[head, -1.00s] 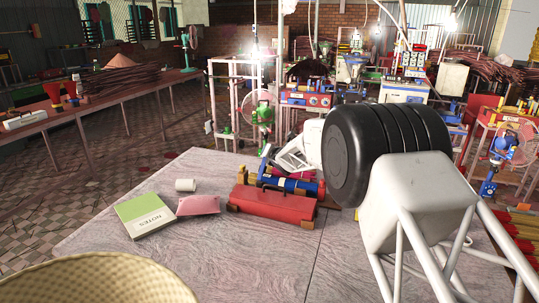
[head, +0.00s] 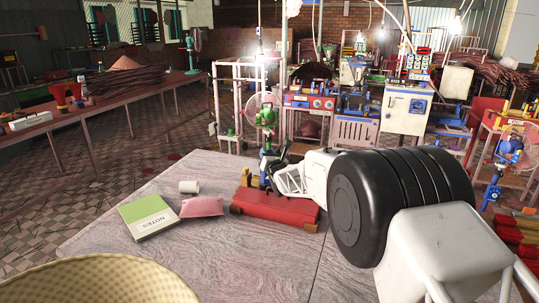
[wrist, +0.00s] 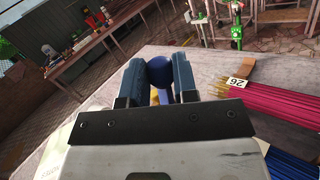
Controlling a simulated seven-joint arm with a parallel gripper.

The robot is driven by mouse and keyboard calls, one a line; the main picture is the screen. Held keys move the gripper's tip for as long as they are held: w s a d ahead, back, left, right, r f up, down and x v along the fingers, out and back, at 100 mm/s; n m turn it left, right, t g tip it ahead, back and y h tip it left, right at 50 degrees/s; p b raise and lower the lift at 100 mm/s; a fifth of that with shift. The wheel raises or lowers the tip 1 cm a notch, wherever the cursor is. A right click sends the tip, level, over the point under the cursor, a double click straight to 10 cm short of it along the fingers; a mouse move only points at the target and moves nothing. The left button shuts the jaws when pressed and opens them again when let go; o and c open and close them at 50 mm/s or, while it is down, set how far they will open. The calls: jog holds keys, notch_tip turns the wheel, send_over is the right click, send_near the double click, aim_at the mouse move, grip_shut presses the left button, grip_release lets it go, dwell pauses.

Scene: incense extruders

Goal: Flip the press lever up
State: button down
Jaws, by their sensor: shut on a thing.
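A bit of yellow shows below the knob.
A green and white notebook (head: 146,217), a pink packet (head: 202,206) and a white roll (head: 189,187) lie left of the press. A woven basket (head: 95,281) fills the near left corner. Pink sticks (wrist: 280,106) and blue sticks (wrist: 290,165) lie at right in the wrist view.

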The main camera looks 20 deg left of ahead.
jog(key=shift+s+f+n+t+y, duration=0.15)
jog(key=shift+s+n+t+y, duration=0.45)
jog(key=shift+s+n+y, duration=1.95)
jog(key=shift+s+h, duration=0.25)
jog(key=shift+h, duration=0.1)
jog(key=c, duration=1.2)
grip_release()
jog(key=shift+v, duration=3.9)
jog(key=shift+m, duration=0.25)
